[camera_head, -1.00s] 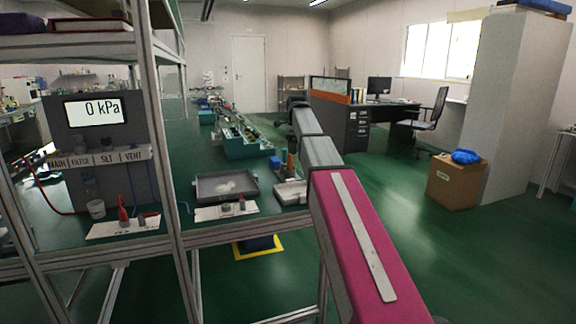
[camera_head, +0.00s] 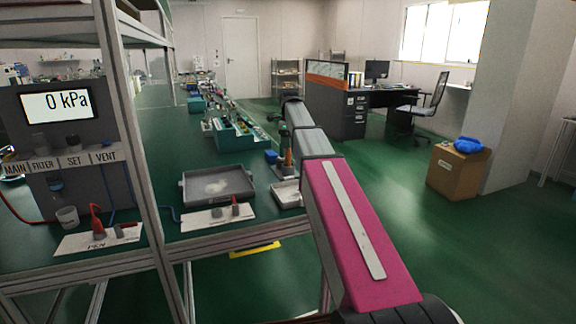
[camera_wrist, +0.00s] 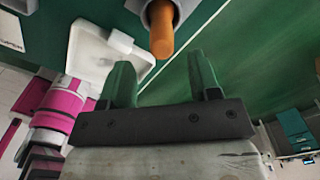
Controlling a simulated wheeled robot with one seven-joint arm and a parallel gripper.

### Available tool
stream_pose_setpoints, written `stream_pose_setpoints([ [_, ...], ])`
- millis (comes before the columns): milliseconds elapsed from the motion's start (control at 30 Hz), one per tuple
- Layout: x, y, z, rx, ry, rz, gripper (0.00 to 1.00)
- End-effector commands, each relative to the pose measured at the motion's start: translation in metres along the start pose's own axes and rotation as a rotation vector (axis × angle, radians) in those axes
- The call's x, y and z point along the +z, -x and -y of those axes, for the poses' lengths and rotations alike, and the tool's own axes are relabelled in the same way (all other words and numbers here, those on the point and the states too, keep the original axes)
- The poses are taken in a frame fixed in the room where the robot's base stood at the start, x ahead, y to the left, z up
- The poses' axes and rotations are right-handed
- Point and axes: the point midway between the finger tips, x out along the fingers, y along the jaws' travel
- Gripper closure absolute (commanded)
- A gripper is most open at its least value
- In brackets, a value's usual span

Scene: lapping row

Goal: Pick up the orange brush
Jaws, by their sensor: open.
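The orange brush shows in the wrist view as a rounded orange handle (camera_wrist: 161,30) at the top centre, standing out of a grey holder (camera_wrist: 178,8). The rest of the brush is hidden by the holder and the frame edge. My gripper (camera_wrist: 160,66) is open, with its two green fingers apart and nothing between them. The handle's end lies beyond the gap between the fingertips, apart from both.
A white tray (camera_wrist: 98,55) lies left of the handle, close to the left finger. In the head view, a dark grey tray (camera_head: 218,185), a white card with small parts (camera_head: 212,217) and a teal rack (camera_head: 240,138) stand on the green bench. A cardboard box (camera_head: 458,173) stands right.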

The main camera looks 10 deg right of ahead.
Motion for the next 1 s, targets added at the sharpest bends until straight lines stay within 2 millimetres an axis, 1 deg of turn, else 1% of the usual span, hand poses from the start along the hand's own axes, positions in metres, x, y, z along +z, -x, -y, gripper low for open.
stream_pose_setpoints([
  [33,0.000,-0.005,0.000,0.001,0.000,-0.001,0.43],
  [167,0.001,-0.011,0.000,0.001,0.000,0.000,0.43],
  [267,0.003,-0.019,0.001,0.001,0.000,0.000,0.43],
  [400,0.007,-0.039,0.003,0.002,0.000,-0.001,0.43],
  [533,0.006,-0.055,0.003,0.001,0.000,0.000,0.43],
  [600,0.006,-0.058,0.003,0.000,0.000,0.000,0.43],
  [767,0.006,-0.058,0.003,0.000,0.000,0.000,0.43],
  [800,0.006,-0.058,0.003,0.000,0.000,0.000,0.47],
  [867,0.006,-0.058,0.003,0.000,0.000,0.000,0.66],
  [900,0.006,-0.058,0.003,0.000,0.000,0.000,0.79],
  [967,0.006,-0.058,0.003,0.000,0.000,0.000,0.97],
  [1000,0.006,-0.058,0.003,0.000,0.000,0.000,0.97],
])
